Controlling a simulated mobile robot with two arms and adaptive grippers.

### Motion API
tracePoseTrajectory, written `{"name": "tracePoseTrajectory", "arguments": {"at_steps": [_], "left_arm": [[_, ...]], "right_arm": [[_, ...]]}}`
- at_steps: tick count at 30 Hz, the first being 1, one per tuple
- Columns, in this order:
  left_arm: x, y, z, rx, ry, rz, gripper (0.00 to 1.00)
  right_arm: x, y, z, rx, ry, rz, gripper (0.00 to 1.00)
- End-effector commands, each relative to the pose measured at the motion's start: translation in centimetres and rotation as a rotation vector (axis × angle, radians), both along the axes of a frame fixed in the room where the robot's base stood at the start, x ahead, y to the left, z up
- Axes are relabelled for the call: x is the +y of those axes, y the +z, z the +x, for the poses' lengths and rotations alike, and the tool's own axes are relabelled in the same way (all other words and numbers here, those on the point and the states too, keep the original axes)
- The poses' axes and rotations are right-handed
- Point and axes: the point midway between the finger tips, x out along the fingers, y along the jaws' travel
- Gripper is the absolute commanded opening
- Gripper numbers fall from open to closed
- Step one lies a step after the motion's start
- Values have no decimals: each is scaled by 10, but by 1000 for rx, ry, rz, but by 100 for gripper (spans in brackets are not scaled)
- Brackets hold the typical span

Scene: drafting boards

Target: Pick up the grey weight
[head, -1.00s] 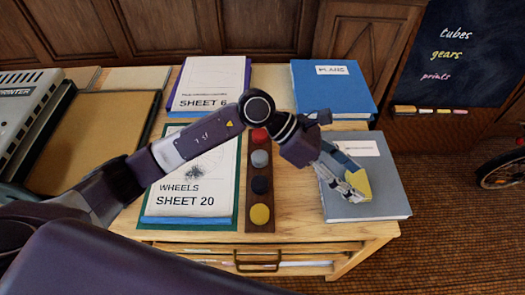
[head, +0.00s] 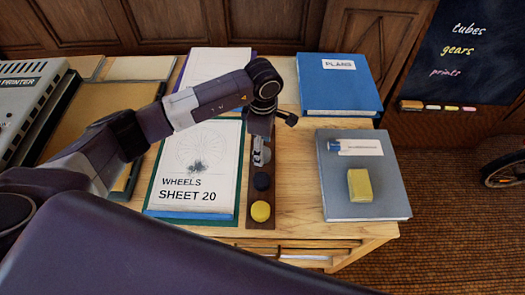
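A dark wooden strip (head: 262,222) on the desk holds round weights in a row. A black weight (head: 262,181) and a yellow weight (head: 260,211) show at its near end. My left gripper (head: 262,157) points down over the strip, just beyond the black weight, where the grey weight sat in the earlier view. The gripper covers the grey weight, and the red one is hidden too. I cannot tell whether the fingers are open or closed on it. My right gripper is not in view.
A yellow block (head: 360,185) and a small blue item (head: 334,145) lie on a grey book (head: 384,203). A blue PLANS book (head: 338,89) is behind. The SHEET 20 stack (head: 197,165) is left of the strip. Bare desk lies between strip and grey book.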

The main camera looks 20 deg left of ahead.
Motion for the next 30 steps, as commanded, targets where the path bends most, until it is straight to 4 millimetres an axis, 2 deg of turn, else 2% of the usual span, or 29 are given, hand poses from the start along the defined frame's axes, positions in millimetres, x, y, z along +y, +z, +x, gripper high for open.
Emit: {"name": "tracePoseTrajectory", "arguments": {"at_steps": [5,12,27,30], "left_arm": [[0,-16,0,0,-1,-1,57],[0,-19,0,-1,0,-1,56],[0,-18,0,-1,0,-2,1],[-1,-17,1,-3,0,-3,0]], "right_arm": [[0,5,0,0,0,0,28],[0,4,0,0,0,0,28],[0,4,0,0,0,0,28],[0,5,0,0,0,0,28]]}}
